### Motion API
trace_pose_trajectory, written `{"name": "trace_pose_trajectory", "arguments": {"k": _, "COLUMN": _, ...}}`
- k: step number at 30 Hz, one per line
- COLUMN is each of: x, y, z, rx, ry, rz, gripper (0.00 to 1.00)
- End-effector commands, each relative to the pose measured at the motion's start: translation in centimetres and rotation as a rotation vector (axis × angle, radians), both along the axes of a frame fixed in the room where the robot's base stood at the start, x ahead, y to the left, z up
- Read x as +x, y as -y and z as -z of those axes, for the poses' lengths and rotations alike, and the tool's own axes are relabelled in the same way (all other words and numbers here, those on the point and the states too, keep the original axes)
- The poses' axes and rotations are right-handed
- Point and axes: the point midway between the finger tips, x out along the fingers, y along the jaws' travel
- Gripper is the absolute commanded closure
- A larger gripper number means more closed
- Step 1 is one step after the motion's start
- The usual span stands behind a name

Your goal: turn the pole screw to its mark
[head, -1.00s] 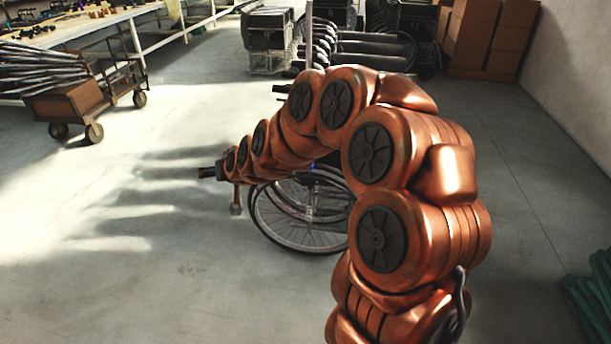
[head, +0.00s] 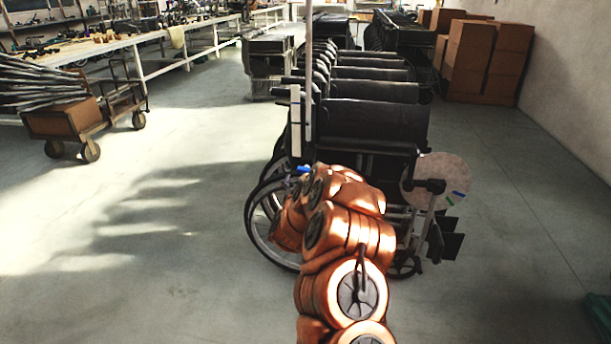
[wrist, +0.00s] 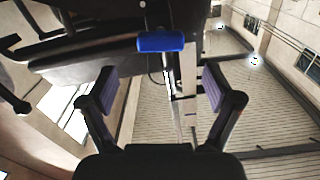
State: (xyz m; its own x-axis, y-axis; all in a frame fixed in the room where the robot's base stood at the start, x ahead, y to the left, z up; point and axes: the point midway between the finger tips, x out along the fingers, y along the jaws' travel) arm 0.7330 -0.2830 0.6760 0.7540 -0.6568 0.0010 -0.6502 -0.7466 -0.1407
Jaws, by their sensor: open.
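The blue bar-shaped handle (wrist: 160,43), which looks like the pole screw, sits in front of the pale pole (wrist: 188,85) in the wrist view. In the head view a small blue part (head: 303,169) shows low beside the upright pole (head: 308,60), just above my arm. My gripper (wrist: 160,78) is open and empty, with one finger on each side of the picture. The blue handle lies beyond the fingertips, above the middle of the gap, and looks apart from both. My gripper is hidden behind my arm in the head view. I cannot make out a mark for the screw.
Black wheelchairs (head: 375,120) stand in a row around the pole. A pale disc (head: 436,180) with blue and green marks is at the nearest chair's right. A cart (head: 65,120) and workbench (head: 150,65) are left, boxes (head: 475,60) back right.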

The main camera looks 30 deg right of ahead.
Motion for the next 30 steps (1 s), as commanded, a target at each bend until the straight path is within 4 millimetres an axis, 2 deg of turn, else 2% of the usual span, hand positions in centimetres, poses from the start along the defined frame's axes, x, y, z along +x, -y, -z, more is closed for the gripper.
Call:
{"name": "trace_pose_trajectory", "arguments": {"k": 18, "x": 4.3, "y": 3.7, "z": 0.0, "rx": 0.0, "ry": 0.0, "rz": -0.001, "gripper": 0.1}}
{"name": "trace_pose_trajectory", "arguments": {"k": 30, "x": 5.8, "y": 4.9, "z": -0.2, "rx": 0.002, "ry": 0.001, "rz": -0.002, "gripper": 0.1}}
